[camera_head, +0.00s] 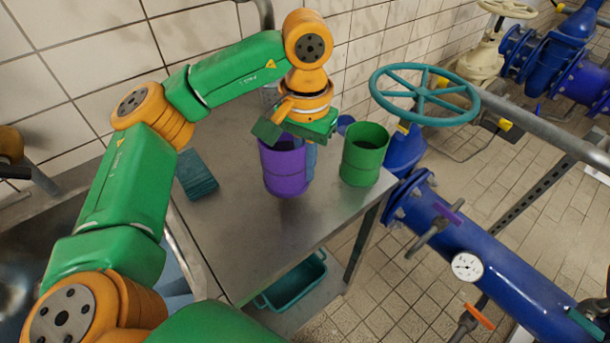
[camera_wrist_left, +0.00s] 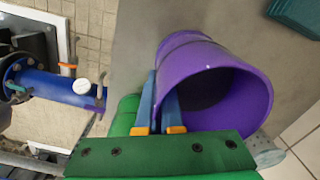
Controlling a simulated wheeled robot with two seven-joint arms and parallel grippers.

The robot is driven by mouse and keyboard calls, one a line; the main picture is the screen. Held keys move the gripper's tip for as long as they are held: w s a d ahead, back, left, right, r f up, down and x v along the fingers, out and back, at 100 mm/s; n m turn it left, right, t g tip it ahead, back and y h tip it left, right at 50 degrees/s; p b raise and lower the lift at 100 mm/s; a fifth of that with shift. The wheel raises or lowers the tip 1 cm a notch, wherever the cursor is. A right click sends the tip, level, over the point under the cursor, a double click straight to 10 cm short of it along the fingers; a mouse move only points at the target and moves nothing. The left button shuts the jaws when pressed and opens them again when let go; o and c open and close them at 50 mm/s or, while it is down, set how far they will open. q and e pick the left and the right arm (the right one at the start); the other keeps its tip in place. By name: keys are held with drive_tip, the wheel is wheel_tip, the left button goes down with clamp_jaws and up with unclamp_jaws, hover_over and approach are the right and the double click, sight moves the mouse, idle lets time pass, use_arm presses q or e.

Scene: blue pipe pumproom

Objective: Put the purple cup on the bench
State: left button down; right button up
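The purple cup (camera_head: 285,168) is upright at the middle of the grey metal bench (camera_head: 260,235) in the head view. I cannot tell whether its base touches the bench or is just above it. My left gripper (camera_head: 310,158) comes down on the cup from above, at its right side. In the left wrist view the gripper's blue fingers (camera_wrist_left: 160,88) close on the wall of the purple cup (camera_wrist_left: 205,55), one outside and one at the inner side of the rim. The bench top also shows there (camera_wrist_left: 135,35). My right gripper is not in view.
A green cup (camera_head: 364,155) stands close to the right of the purple cup. A small blue object (camera_head: 345,123) is behind them. A teal ribbed block (camera_head: 197,175) lies on the left. The bench front is clear. A teal handwheel (camera_head: 424,94) and blue pipe (camera_head: 490,262) are on the right.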

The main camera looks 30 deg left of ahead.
use_arm(q)
drive_tip(key=f, duration=0.1)
drive_tip(key=w+f, duration=0.1)
drive_tip(key=f, duration=0.1)
drive_tip(key=a+f, duration=0.1)
drive_tip(key=shift+w+f, duration=0.15)
drive_tip(key=shift+f, duration=0.25)
drive_tip(key=shift+d+f, duration=0.1)
drive_tip(key=shift+f, duration=0.15)
drive_tip(key=c, duration=1.1)
unclamp_jaws()
